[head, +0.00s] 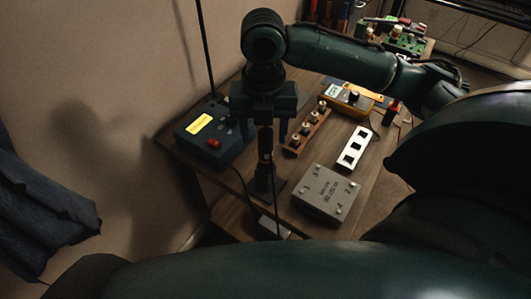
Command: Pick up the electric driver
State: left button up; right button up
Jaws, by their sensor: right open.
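The electric driver (265,150) appears as a slim dark upright tool with a small light mark, near the left edge of the workbench. Its lower end meets a dark base or holder (266,183); the exact contact is too dark to tell. My right gripper (265,138) points down directly over it, with its fingers apart on either side of the driver's upper part. The gripper body hides the driver's top. I cannot tell whether the fingers touch it. My left gripper is not in view.
A blue box with a yellow label (200,124) stands close left. A grey box (326,193), a white plate with square holes (353,148), a wooden strip with knobs (308,128) and a yellow meter (347,98) lie to the right. A thin cord (242,180) runs beside the driver.

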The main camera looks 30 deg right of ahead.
aim_at(265, 145)
jog(key=f, duration=0.4)
jog(key=shift+d+f, duration=0.35)
jog(key=shift+w, duration=0.1)
jog(key=c, duration=1)
